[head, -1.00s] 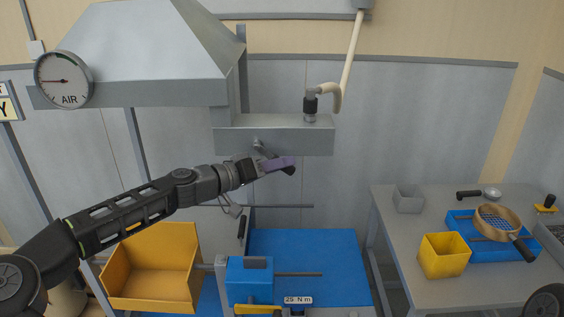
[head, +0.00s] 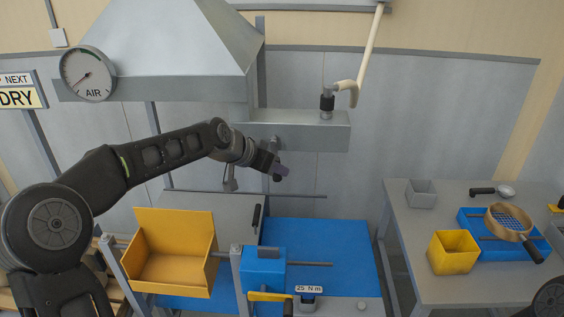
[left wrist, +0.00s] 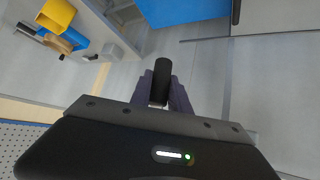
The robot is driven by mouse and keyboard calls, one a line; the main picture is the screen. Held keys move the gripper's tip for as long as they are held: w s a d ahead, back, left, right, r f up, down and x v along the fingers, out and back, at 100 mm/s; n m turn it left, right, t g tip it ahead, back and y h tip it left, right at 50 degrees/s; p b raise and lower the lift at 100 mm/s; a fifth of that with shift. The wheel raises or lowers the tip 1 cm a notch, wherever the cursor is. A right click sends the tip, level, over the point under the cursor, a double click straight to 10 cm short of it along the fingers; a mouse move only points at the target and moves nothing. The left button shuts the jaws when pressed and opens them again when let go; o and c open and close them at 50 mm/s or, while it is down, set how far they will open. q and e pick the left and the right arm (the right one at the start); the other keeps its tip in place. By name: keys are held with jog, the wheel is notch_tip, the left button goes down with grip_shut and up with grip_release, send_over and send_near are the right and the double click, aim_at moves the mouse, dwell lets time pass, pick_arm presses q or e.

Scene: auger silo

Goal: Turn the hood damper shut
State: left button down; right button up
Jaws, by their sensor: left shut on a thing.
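The hood (head: 170,55) is a grey sheet-metal canopy at upper left, with a grey duct box (head: 315,138) on its right. The damper's lever hangs at the front of this box, mostly hidden by my gripper in the head view. My left gripper (head: 281,170) is just below the box, its purple fingers pointing down and right. In the left wrist view the fingers (left wrist: 163,97) are shut on the damper's black handle (left wrist: 162,72), which stands out between them. The round AIR gauge (head: 88,74) on the hood has its needle toward lower left. My right gripper is not in view.
A yellow bin (head: 172,262) and a blue block with a rod (head: 264,270) stand below my left arm. A cream pipe (head: 368,45) rises from the duct box. The right table (head: 410,230) holds a yellow box (head: 452,253) and a sieve (head: 508,222).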

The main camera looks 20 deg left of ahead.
pick_arm(q)
jog(key=shift+s+a+y+p, duration=0.1)
jog(key=shift+a+y+p, duration=0.2)
jog(key=shift+a+y, duration=0.2)
jog(key=c, duration=1.2)
grip_release()
jog(key=shift+s, duration=0.1)
jog(key=shift+c, duration=0.2)
jog(key=b+v, duration=0.2)
jog(key=v, duration=0.5)
jog(key=shift+r, duration=0.35)
jog(key=shift+s, duration=0.15)
